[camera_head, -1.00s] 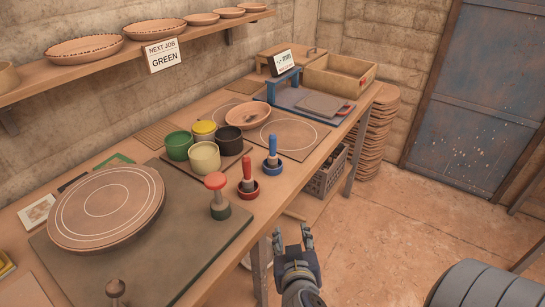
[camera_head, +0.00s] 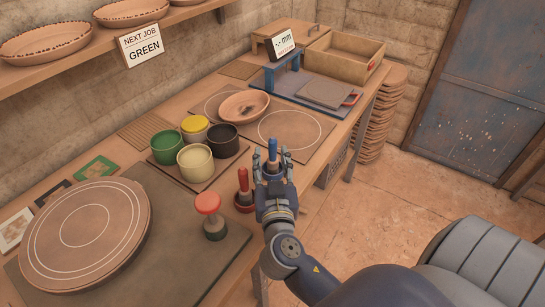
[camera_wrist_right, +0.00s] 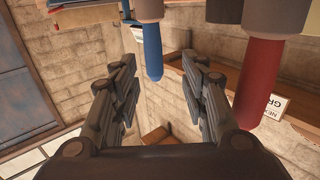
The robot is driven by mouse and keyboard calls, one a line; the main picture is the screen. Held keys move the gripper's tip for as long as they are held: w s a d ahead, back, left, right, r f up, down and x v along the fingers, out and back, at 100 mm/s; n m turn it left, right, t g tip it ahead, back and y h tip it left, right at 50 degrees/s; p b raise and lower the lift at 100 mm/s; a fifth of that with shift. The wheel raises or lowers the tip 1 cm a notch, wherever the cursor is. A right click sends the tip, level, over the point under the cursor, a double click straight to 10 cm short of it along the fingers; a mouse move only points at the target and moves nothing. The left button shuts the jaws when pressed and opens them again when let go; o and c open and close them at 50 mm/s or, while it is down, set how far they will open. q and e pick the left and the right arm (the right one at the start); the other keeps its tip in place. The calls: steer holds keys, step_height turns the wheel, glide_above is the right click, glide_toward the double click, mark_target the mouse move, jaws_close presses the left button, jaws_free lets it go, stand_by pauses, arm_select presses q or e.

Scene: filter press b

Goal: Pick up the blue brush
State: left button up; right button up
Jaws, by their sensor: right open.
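The blue brush (camera_head: 272,150) stands upright with its blue handle up, near the bench's front edge. In the right wrist view the blue handle (camera_wrist_right: 152,50) shows between and beyond the open fingers. My right gripper (camera_head: 272,163) is open, with its fingers on either side of the blue handle in the head view. I cannot tell whether it touches the handle. The right gripper (camera_wrist_right: 158,95) also shows empty in its wrist view. The brush's holder is mostly hidden behind the gripper. My left gripper is not in view.
A red-handled brush (camera_head: 243,181) stands just left of the gripper, and its red handle (camera_wrist_right: 257,80) shows in the wrist view. A red-topped stamp (camera_head: 210,212) stands nearer. Green (camera_head: 168,150), cream, yellow and black pots stand behind on a tray. A clay bowl (camera_head: 245,105) lies beyond.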

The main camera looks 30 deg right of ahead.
mark_target(273, 149)
steer(key=shift+w+d, duration=0.2)
steer(key=shift+w, duration=0.1)
steer(key=shift+w+d+r+p, duration=0.1)
steer(key=shift+w+d+p, duration=0.15)
steer(key=shift+p, duration=0.15)
steer(key=p+x, duration=0.1)
steer(key=x, duration=0.3)
steer(key=shift+d+p, duration=0.35)
steer(key=shift+p, duration=0.05)
steer(key=shift+w+f, duration=0.1)
steer(key=shift+f, duration=0.15)
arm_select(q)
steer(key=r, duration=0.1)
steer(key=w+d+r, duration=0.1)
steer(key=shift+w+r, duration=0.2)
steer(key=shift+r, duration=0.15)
arm_select(e)
jaws_close()
